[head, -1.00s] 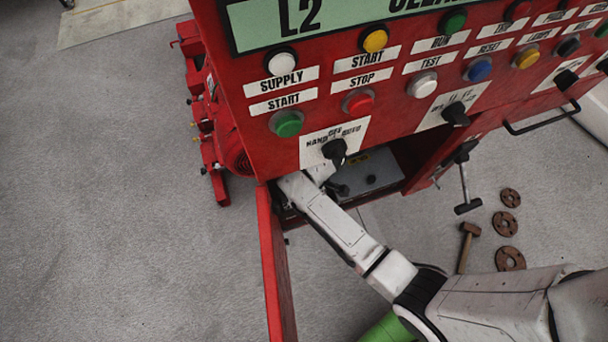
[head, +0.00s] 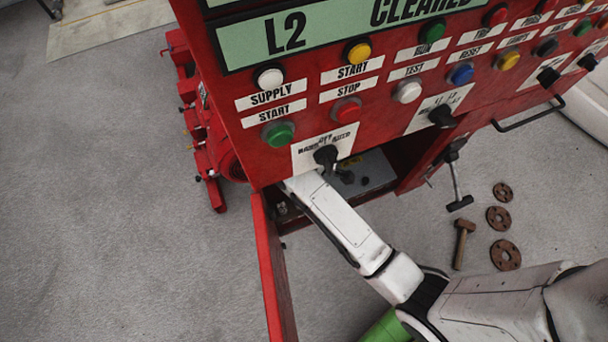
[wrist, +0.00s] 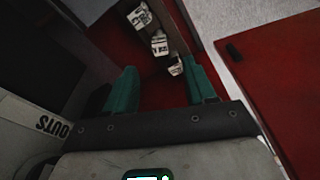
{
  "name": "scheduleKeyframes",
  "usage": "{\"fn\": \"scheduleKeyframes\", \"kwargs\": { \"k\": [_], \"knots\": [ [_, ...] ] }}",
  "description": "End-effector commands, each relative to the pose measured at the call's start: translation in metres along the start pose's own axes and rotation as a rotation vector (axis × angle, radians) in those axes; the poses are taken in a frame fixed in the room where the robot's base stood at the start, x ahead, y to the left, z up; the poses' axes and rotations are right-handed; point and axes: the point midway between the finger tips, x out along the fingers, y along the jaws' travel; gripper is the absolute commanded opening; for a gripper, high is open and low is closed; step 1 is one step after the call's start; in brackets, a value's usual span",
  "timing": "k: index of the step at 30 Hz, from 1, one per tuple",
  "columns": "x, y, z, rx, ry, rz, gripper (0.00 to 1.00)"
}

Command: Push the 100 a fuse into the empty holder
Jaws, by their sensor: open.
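In the wrist view my gripper (wrist: 160,69) is open, its two green fingers spread apart inside a red-walled compartment. Three small pieces with white labels, likely fuses (wrist: 159,43), stand in a slanting row ahead of the fingers. The nearest labelled piece (wrist: 176,66) shows close to the right fingertip; I cannot tell whether they touch. The labels are too small to read, so I cannot tell which is the 100 A fuse. No empty holder can be made out. In the head view my arm reaches into the cabinet's lower opening, and the cabinet hides my gripper.
The red cabinet (head: 225,110) with its buttons and switches overhangs the opening. Its open red door (head: 272,265) stands left of my arm and also shows in the wrist view (wrist: 265,75). A hammer (head: 463,243) and rusty flanges (head: 505,255) lie on the floor at right.

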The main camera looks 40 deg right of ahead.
Motion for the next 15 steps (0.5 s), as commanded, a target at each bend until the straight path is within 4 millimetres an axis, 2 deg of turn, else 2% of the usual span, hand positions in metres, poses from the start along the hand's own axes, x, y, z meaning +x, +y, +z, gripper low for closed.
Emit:
{"fn": "scheduleKeyframes", "kwargs": {
  "k": [1,6,15],
  "knots": [
    [-0.008,0.000,-0.001,-0.001,0.002,0.002,0.55],
    [-0.020,0.000,0.000,-0.001,0.000,0.000,0.55],
    [-0.022,0.000,0.000,0.000,-0.001,-0.001,0.55]
  ]
}}
